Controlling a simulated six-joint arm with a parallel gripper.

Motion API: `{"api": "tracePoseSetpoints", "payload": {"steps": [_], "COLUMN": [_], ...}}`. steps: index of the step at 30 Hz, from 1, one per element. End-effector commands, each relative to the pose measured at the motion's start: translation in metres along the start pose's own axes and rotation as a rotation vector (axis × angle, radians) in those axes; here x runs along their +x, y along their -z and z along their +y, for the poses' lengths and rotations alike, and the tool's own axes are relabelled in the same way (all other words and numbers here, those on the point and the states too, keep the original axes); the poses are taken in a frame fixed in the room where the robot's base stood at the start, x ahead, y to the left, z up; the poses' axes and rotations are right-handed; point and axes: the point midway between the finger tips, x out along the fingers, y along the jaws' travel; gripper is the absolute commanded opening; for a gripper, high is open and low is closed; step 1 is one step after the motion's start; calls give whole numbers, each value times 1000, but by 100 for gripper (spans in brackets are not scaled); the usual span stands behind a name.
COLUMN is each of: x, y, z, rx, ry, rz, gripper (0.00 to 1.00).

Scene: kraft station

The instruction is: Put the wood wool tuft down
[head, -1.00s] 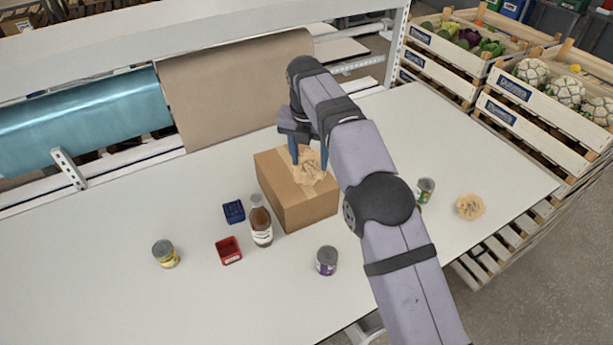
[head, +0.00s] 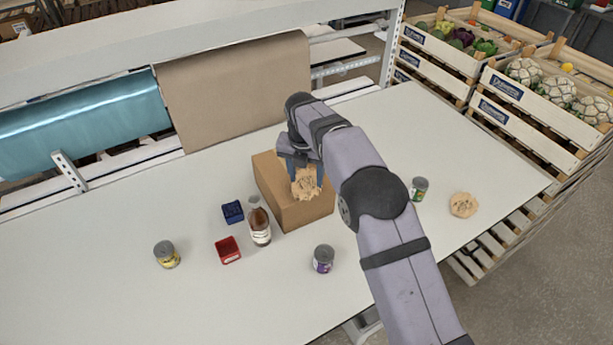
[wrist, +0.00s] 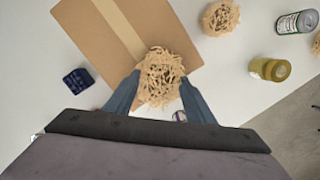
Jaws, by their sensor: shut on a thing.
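My gripper (head: 305,184) is shut on a wood wool tuft (head: 306,184), a pale tangled clump. It holds the tuft at the taped cardboard box (head: 283,208), over its near right part in the head view. In the wrist view the tuft (wrist: 162,75) sits between the two blue fingers and overlaps the box edge. I cannot tell whether it touches the box. Another tuft (head: 463,205) lies on the table at the right. The wrist view also shows a loose tuft (wrist: 220,17) near the box.
A brown bottle (head: 260,225), a red bin (head: 228,250) and a blue bin (head: 233,212) stand left of the box. A purple can (head: 323,259), a yellow can (head: 167,253) and a green can (head: 419,188) stand around. The table's front left (head: 90,290) is clear.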

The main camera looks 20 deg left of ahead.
Motion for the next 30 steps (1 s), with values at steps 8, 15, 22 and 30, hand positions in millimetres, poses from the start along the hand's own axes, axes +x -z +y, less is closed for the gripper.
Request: {"api": "tracePoseSetpoints", "payload": {"steps": [8, 15, 22, 30], "x": [11, 8, -9, -54], "y": [7, 6, 4, 4], "z": [-3, -2, -1, -1], "rx": [-1, -1, -1, 0], "ry": [13, 10, 7, 5], "rz": [22, 18, 12, 11], "gripper": [68, 68, 68, 68]}}
